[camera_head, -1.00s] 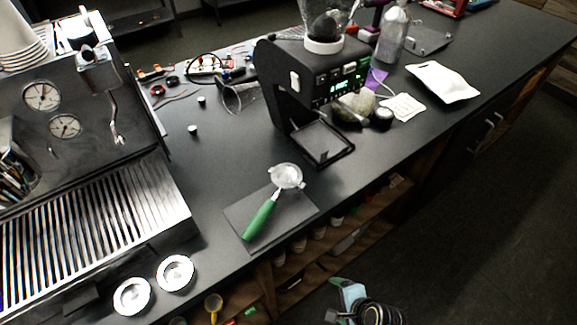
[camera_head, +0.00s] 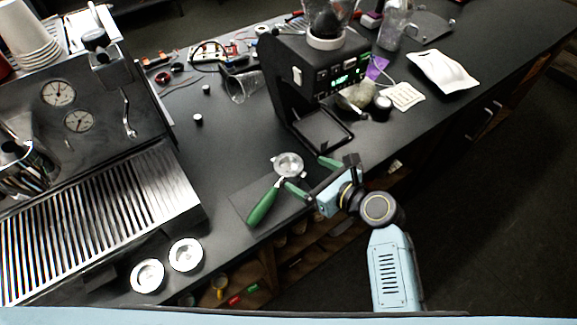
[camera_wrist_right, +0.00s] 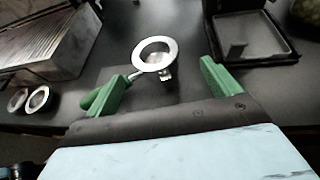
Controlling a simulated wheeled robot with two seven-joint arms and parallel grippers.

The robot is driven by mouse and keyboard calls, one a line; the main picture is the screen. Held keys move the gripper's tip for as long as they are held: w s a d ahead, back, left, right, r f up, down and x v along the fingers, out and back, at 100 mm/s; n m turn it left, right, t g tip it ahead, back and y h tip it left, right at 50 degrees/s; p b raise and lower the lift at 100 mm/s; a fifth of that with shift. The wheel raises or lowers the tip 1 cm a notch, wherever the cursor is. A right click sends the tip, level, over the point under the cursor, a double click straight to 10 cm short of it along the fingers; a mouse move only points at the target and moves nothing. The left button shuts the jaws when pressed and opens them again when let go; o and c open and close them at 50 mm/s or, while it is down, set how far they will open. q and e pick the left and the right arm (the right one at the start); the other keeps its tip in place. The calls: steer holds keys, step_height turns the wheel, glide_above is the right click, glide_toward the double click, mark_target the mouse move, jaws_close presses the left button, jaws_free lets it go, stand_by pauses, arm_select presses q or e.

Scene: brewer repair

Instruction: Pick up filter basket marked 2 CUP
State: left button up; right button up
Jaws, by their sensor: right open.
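Two round silver filter baskets lie side by side near the front counter edge, below the espresso machine: the left one (camera_head: 147,275) and the right one (camera_head: 186,254). I cannot read a 2 CUP mark on either. They also show small at the left of the right wrist view, the left one (camera_wrist_right: 18,99) and the right one (camera_wrist_right: 38,98). My right gripper (camera_head: 312,178) is open and empty, with green fingers over the counter's front edge, well right of both baskets. In the wrist view the gripper (camera_wrist_right: 163,75) has its fingers wide apart. My left gripper is not in view.
A green-handled portafilter (camera_head: 288,165) lies on a dark mat (camera_head: 240,203) just left of my right gripper. The espresso machine (camera_head: 95,215) stands left, the black grinder (camera_head: 300,85) behind. The counter between machine and mat is clear.

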mark_target(297, 171)
steer(key=x, duration=0.6)
steer(key=shift+a+f+b, duration=0.15)
steer(key=shift+a+b, duration=0.15)
steer(key=shift+a, duration=0.1)
steer(key=c, duration=1)
